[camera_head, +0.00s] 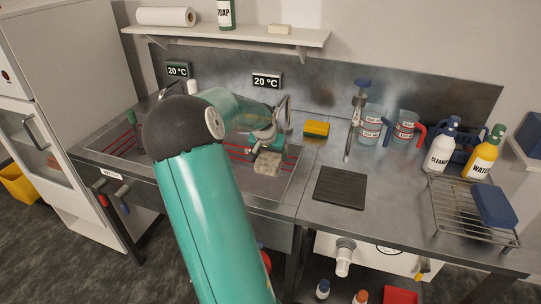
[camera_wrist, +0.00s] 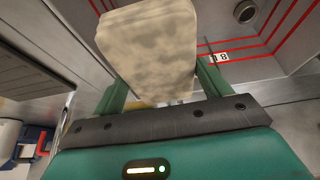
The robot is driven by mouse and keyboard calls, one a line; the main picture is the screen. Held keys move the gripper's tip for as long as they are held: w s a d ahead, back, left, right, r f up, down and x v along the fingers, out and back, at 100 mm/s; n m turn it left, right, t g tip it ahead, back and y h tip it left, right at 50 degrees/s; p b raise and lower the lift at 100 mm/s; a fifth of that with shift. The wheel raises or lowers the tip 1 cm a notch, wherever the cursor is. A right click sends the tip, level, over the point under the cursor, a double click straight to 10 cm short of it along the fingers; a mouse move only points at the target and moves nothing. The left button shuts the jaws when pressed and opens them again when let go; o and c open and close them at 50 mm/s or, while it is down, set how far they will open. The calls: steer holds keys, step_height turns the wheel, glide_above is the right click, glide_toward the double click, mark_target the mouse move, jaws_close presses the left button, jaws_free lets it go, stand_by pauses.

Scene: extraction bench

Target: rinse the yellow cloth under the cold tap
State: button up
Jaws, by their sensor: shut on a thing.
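My gripper (camera_head: 266,142) is shut on a pale beige cloth with brown-grey stains (camera_head: 268,163); no clear yellow shows on it. In the wrist view the cloth (camera_wrist: 150,50) is pinched between the two green fingers of my gripper (camera_wrist: 160,82). The cloth is over the red-lined right sink basin (camera_head: 292,178); I cannot tell whether it touches the bottom. A tall metal tap with a blue knob (camera_head: 355,115) stands to the right, above a dark ribbed drain plate (camera_head: 340,187). No water shows from it.
A yellow-green sponge (camera_head: 317,129) lies behind the basin. Two measuring jugs (camera_head: 371,125) (camera_head: 405,127) stand right of the tap. A cleaner bottle (camera_head: 441,150), a water bottle (camera_head: 483,157) and a wire rack (camera_head: 455,208) are farther right. Two displays read 20 °C (camera_head: 267,80).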

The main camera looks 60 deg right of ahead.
mark_target(277, 167)
steer(key=shift+s+a, duration=2.35)
steer(key=s+a+r, duration=0.3)
steer(key=r, duration=0.1)
steer(key=shift+s+a, duration=0.25)
stand_by(0.4)
